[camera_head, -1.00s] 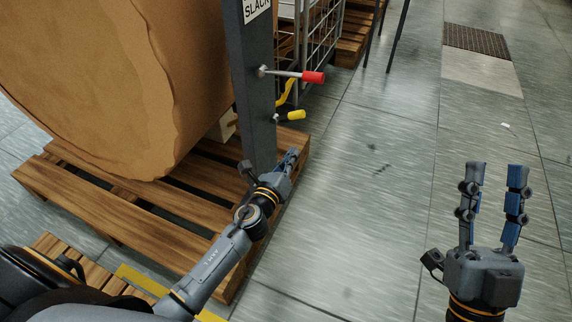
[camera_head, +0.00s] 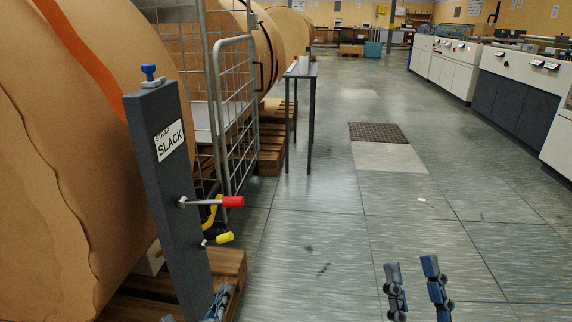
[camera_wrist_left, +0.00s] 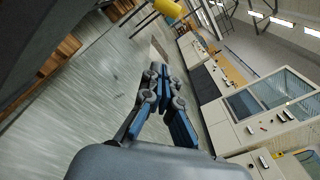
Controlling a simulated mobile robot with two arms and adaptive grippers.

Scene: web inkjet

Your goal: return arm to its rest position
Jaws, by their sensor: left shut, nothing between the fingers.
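My left gripper (camera_head: 219,303) shows at the bottom edge of the head view, beside the foot of the dark post (camera_head: 172,190). Most of it and its arm are cut off below the frame. In the left wrist view my left gripper (camera_wrist_left: 160,72) has its fingertips together with nothing between them. My right gripper (camera_head: 411,266) is at the bottom right of the head view, fingers apart and empty, over bare floor.
The post carries a "SLACK" label, a red-handled lever (camera_head: 232,202) and a yellow-handled lever (camera_head: 224,238). A large brown roll (camera_head: 60,190) stands behind it, by a wire cage (camera_head: 237,120). A thin-legged table (camera_head: 309,120) stands farther back. Floor right of the post is clear.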

